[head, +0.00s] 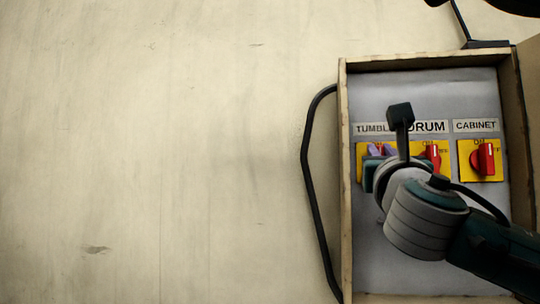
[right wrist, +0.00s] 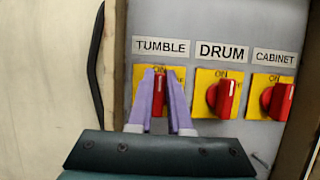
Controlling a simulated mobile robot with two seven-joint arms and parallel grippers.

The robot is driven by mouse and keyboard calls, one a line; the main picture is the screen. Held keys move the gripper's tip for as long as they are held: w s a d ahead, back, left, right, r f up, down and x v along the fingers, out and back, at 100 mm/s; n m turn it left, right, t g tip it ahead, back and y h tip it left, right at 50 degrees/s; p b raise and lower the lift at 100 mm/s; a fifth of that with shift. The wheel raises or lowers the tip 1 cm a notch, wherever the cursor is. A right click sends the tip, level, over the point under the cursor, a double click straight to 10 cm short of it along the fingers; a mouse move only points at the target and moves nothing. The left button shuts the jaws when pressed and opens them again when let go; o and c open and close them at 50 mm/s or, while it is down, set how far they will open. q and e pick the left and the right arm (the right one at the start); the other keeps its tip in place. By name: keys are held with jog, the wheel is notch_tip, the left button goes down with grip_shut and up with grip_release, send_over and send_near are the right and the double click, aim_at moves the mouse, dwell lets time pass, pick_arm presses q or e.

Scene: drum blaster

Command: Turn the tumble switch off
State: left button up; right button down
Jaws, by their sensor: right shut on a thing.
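The tumble switch (right wrist: 159,97) is a red knob on a yellow plate under the TUMBLE label (right wrist: 161,46) in the right wrist view. Its handle looks upright, towards the ON mark at the top of the plate. My right gripper (right wrist: 160,90) has its two purple fingers on either side of this knob and is shut on it. In the head view the right gripper (head: 380,150) and its wrist cover most of the tumble switch. My left gripper is not in view.
The drum switch (right wrist: 222,97) sits close to the right of the gripper, and the cabinet switch (right wrist: 278,100) lies further right. The panel sits in a box with a raised wooden rim (head: 345,200). A black cable (head: 307,150) runs along its left side.

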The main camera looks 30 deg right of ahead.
jog(key=shift+s+d+f+m+g+h+b, duration=0.25)
jog(key=shift+m+g+b, duration=1.15)
jog(key=shift+m, duration=2.3)
jog(key=shift+d+f+m+g+h+b, duration=0.2)
jog(key=shift+m+g+b, duration=1.15)
jog(key=shift+m, duration=2.35)
jog(key=shift+s+d+f+m+g+h+b, duration=0.25)
jog(key=shift+m+g+b, duration=1.15)
jog(key=shift+m, duration=2.3)
jog(key=shift+w+a+f+g+p, duration=0.1)
jog(key=shift+a+f+g+p, duration=0.05)
jog(key=shift+g+p, duration=0.15)
jog(key=c, duration=0.8)
grip_release()
jog(key=shift+c, duration=0.2)
